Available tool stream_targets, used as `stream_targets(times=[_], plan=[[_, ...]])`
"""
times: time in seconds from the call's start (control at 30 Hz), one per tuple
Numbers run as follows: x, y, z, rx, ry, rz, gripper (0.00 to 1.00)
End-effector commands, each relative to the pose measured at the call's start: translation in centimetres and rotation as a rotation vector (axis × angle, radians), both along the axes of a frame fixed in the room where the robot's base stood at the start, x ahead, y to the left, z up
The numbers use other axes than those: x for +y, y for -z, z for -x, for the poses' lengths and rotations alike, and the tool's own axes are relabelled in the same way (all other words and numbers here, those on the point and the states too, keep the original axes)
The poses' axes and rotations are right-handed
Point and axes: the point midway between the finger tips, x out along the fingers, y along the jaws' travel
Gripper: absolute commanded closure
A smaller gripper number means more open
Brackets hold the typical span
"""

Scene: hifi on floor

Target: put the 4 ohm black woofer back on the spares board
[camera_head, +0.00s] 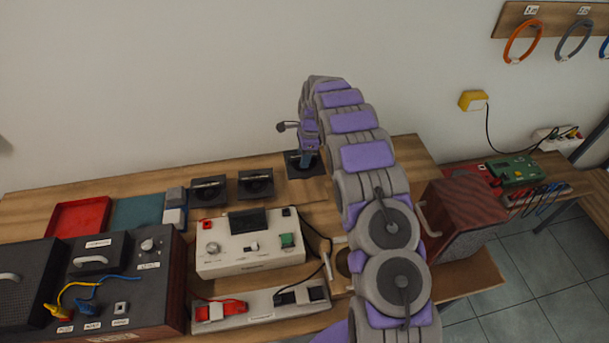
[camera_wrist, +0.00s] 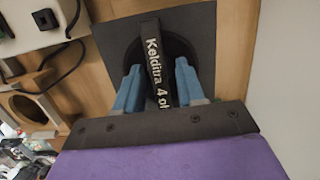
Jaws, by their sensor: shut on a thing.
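My gripper (camera_head: 307,158) is at the back of the bench, near the wall, pointing down. In the wrist view its blue fingers (camera_wrist: 160,82) are shut on the raised bar of a black woofer (camera_wrist: 196,24). The bar is lettered "Kelditra 4 oh", the rest hidden by the gripper. The woofer has a square black plate; it also shows in the head view (camera_head: 293,171), partly behind the fingers. It lies flat on or just above the wood; I cannot tell which. Two similar black woofers, one left (camera_head: 208,191) and one nearer (camera_head: 256,184), sit to its left.
A cream tester (camera_head: 250,258) stands in front of the woofers. A red tray (camera_head: 78,216) and dark speaker units are at the left. A wooden speaker cabinet (camera_head: 462,220) stands right of my arm. A yellow wall plug (camera_head: 472,100) trails a black cable.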

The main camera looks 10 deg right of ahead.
Motion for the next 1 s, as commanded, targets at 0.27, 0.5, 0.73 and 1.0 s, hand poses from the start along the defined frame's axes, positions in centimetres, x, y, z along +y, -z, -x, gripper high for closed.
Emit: stream_targets(times=[0.27,0.5,0.73,1.0], plan=[[-0.4,3.7,-0.1,-0.004,0.0,-0.004,1.0],[-0.5,6.0,-0.1,-0.003,-0.002,-0.006,1.0],[-0.1,7.4,0.0,-0.003,-0.002,-0.003,1.0],[-0.2,7.5,-0.1,-0.003,-0.002,-0.003,0.56]])
